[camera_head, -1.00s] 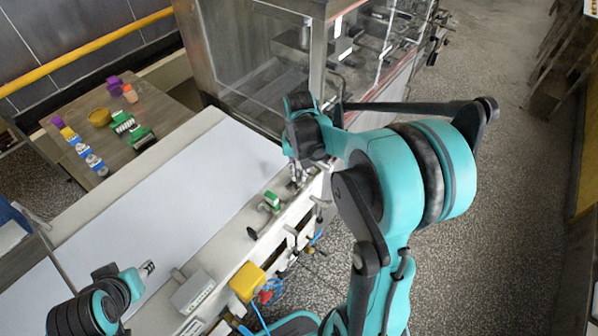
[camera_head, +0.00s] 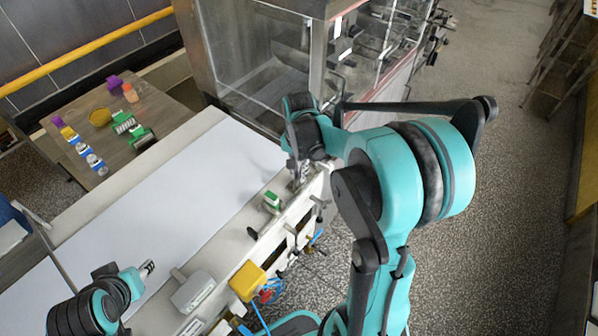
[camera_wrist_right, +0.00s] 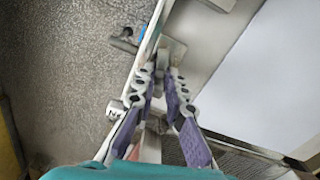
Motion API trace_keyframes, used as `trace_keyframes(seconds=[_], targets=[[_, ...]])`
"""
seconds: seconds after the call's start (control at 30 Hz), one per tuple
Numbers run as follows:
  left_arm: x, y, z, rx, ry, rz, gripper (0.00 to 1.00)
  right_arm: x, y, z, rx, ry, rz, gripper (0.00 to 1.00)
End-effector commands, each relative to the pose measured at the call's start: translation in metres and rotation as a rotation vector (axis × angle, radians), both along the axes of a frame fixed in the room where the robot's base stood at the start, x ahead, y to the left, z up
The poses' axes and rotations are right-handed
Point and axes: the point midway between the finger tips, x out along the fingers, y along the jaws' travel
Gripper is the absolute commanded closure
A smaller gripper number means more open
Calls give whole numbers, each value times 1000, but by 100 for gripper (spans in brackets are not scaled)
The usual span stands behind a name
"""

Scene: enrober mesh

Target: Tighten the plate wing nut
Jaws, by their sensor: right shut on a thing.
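My right gripper (camera_head: 300,176) points down at the rail beside the white belt, near the glass-sided machine. In the right wrist view its two fingers (camera_wrist_right: 161,82), with purple pads, reach toward a small pale metal plate (camera_wrist_right: 173,49) at the rail's edge. They are shut on a small part at their tips, which fits the plate wing nut; the fingers mostly hide it, so its shape and angle cannot be told. My left gripper (camera_head: 148,268) is above the near left of the belt, away from the rail; its jaws are too small to read.
The white belt (camera_head: 175,195) is bare. The rail holds a green-and-white block (camera_head: 272,201), a dark knob (camera_head: 252,233), a grey box (camera_head: 193,291) and a yellow box (camera_head: 247,281). The glass-sided machine (camera_head: 265,75) stands close behind my right gripper. A side table (camera_head: 150,105) holds small items.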

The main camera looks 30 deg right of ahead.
Motion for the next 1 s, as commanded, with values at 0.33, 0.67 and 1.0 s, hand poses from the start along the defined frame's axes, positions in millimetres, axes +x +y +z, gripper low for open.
trace_keyframes(seconds=[0.33, 0.67, 1.0], targets=[[0, 0, 1, 0, 0, 0, 60, 0, 0, 0, 0, 0, -137, 100], [0, 0, 1, 0, 0, 0, 60, 0, 0, 0, 0, 0, -223, 100], [0, 0, 1, 0, 0, 0, 60, 0, 0, 0, 0, 0, -239, 100]])
